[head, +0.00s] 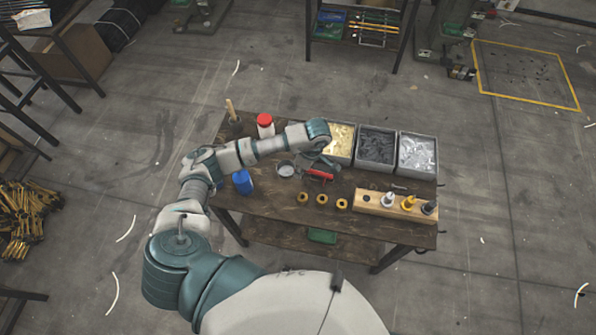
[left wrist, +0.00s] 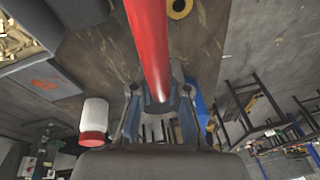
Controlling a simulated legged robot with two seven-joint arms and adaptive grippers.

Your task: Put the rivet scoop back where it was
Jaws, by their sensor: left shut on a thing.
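The rivet scoop, with a long red handle (head: 320,174), is over the table between the bins and the brass rings. The red handle fills the top middle of the left wrist view (left wrist: 148,45). My left gripper (head: 318,163) is shut on this handle; in the left wrist view its fingers (left wrist: 160,103) close around the handle's lower end. The scoop's bowl is not clear in either view, and I cannot tell whether the scoop touches the table. My right gripper is not in view.
Three grey bins of brass (head: 340,160), dark (head: 375,166) and silver (head: 417,174) rivets line the table's right back. A red-capped white bottle (head: 265,127), round dish (head: 286,169), blue container (head: 242,181), several brass rings (head: 322,199) and a wooden block (head: 376,205) stand around.

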